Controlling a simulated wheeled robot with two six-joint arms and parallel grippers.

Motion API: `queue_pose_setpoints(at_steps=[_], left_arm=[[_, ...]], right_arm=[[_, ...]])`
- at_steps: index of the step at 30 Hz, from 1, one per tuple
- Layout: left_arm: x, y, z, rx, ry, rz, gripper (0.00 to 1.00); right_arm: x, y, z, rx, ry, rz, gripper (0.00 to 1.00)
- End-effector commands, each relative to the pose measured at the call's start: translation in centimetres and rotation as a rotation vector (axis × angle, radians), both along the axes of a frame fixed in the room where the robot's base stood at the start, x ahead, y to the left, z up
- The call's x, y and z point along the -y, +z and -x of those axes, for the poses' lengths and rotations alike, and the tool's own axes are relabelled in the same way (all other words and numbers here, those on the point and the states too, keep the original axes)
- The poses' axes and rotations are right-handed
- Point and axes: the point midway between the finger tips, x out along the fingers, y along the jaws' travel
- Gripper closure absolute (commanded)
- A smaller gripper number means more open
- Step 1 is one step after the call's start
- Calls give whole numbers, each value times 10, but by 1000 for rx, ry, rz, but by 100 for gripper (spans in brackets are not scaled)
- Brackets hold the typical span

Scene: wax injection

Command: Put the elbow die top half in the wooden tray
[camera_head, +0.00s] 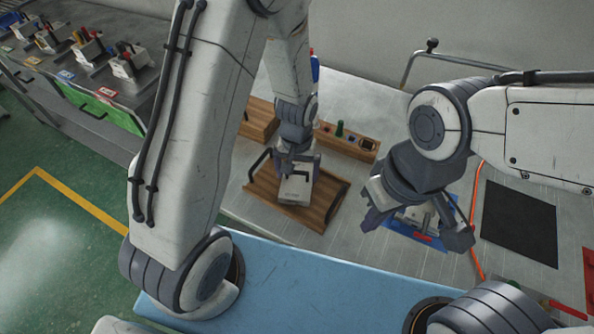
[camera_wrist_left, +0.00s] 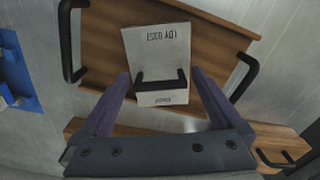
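The elbow die top half, a light grey block (camera_head: 296,190) with a black handle, is over the wooden tray (camera_head: 262,205) in the head view. In the left wrist view the block (camera_wrist_left: 155,50) shows dark lettering, and its near end reaches the edge of the tray (camera_wrist_left: 105,45). Whether it rests fully on the tray floor I cannot tell. My left gripper (camera_head: 293,170) is above the block. In the wrist view its fingers (camera_wrist_left: 160,75) are apart on either side of the handle, with gaps visible. My right gripper (camera_head: 418,228) is open, above a blue tray (camera_head: 432,243).
A grey metal part with red pieces (camera_head: 415,215) is in the blue tray, partly hidden by my right gripper. A wooden rack (camera_head: 350,145) with small items stands behind the wooden tray. A black mat (camera_head: 520,222) lies at right. A light blue surface (camera_head: 300,285) is in front.

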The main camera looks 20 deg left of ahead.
Motion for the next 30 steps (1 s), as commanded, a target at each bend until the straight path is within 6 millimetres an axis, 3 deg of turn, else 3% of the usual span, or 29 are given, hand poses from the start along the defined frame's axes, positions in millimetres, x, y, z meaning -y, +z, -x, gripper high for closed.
queue_pose_setpoints(at_steps=[8,19,26,30], left_arm=[[0,16,-1,5,0,1,0],[0,91,-2,8,0,2,0],[0,119,0,3,-1,1,0],[19,137,19,10,-95,10,0]], right_arm=[[0,0,0,0,0,0,100],[0,-6,0,0,0,0,100],[0,-8,0,0,0,0,100],[0,-8,0,0,0,0,100]])
